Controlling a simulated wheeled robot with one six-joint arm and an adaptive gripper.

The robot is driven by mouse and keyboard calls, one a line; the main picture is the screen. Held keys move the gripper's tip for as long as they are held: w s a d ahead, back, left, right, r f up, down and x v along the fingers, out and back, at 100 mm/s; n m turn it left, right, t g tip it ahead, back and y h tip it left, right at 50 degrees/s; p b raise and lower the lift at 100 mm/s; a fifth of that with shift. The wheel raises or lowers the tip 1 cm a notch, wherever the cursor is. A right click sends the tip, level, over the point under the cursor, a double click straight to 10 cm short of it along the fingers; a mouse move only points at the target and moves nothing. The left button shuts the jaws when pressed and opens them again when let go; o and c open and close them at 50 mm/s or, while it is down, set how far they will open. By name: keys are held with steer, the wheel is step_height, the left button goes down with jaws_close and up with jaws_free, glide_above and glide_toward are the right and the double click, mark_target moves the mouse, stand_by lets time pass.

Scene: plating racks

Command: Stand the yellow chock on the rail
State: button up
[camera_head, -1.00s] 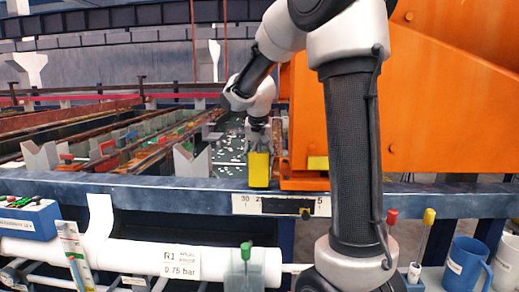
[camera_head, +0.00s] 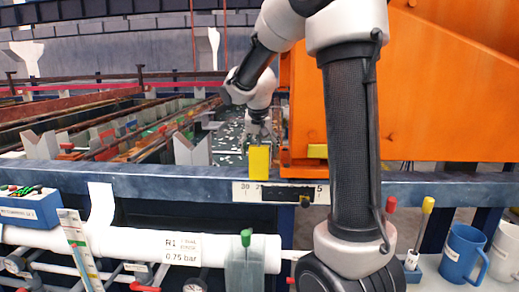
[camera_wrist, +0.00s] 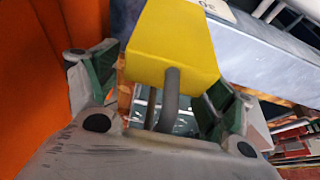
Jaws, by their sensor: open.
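The yellow chock (camera_head: 259,162) is upright on the blue-grey rail (camera_head: 130,180), just left of the orange machine, with its lower edge at the rail's front edge. In the wrist view the chock (camera_wrist: 172,45) fills the upper middle, and its grey bent handle points toward my gripper. My gripper (camera_head: 259,138) is directly above the chock. In the wrist view my gripper (camera_wrist: 155,95) is open, with one green-padded finger on each side of the handle and chock and gaps visible. The rail (camera_wrist: 265,65) passes behind the chock. The chock's underside is hidden.
The orange machine (camera_head: 430,110) stands close on the right. A scale plate (camera_head: 245,191) is on the rail's front. A white pipe (camera_head: 130,243) and green-topped container (camera_head: 246,265) are below. Racks (camera_head: 95,140) lie behind at left. A blue mug (camera_head: 461,254) is at right.

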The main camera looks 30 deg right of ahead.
steer(key=v, duration=1.2)
steer(key=s+a+f+n+y, duration=0.1)
steer(key=s+a+f+n, duration=0.1)
steer(key=s, duration=1.1)
steer(key=s+a+f+n+y, duration=0.1)
steer(key=s+f+n, duration=0.3)
steer(key=s, duration=0.9)
steer(key=shift+a+f+n+t, duration=0.4)
steer(key=shift+a+f, duration=0.05)
steer(key=shift+f, duration=1.05)
